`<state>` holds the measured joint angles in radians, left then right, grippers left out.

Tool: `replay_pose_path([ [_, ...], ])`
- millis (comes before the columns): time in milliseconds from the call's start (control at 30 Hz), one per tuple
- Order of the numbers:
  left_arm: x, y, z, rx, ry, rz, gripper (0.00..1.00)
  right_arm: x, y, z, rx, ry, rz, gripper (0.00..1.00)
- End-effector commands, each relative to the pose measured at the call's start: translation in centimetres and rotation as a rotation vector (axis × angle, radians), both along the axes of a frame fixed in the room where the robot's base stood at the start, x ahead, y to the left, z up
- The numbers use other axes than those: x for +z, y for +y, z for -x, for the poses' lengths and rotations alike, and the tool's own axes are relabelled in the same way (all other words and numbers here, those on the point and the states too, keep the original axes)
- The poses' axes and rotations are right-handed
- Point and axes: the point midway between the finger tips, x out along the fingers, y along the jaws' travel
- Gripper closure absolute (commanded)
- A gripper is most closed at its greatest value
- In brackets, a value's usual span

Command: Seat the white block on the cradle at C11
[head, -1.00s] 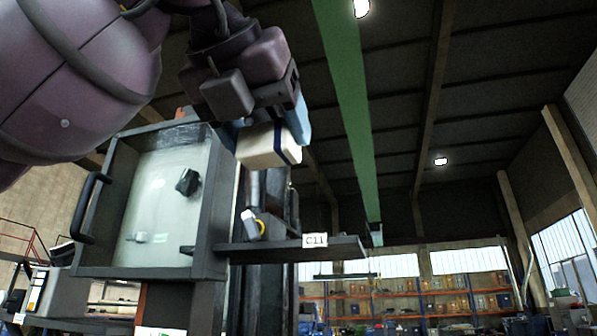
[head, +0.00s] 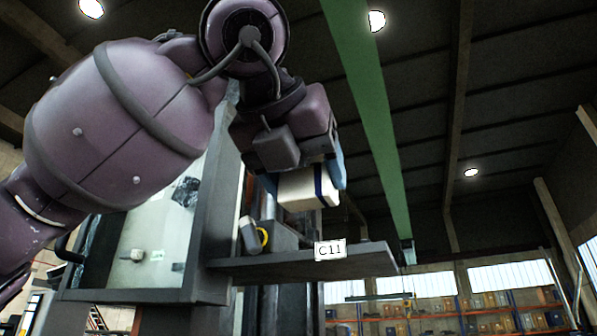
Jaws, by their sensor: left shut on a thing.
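The white block (head: 302,188), with a dark blue stripe near its right end, is held in my left gripper (head: 305,180). The gripper comes down from above, with a blue finger showing at the block's right side. The block is above the dark shelf (head: 350,263) that carries the C11 label (head: 330,250). A grey piece (head: 285,235) stands on the shelf below the block; I cannot tell whether it is the cradle. A gap shows between the block and the shelf surface. My right gripper is out of view.
A white-and-grey cylinder with a yellow ring (head: 251,235) stands on the shelf's left part. A glass-fronted cabinet (head: 150,250) is just left, partly behind my arm. The shelf's right end is bare. Storage racks (head: 450,310) are far behind.

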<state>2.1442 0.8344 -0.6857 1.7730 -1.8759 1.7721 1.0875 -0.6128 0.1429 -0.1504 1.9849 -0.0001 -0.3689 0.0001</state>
Motion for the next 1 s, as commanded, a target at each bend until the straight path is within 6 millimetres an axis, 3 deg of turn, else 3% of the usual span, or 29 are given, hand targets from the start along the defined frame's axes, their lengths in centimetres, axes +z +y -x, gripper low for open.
replay_pose_path([
  [600,-1.2,-1.8,-5.6,0.0,0.001,0.0,0.55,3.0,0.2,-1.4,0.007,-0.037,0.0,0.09],
  [1000,-2.4,-2.6,-8.0,-0.001,-0.002,0.001,0.55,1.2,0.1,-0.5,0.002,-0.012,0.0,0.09],
])
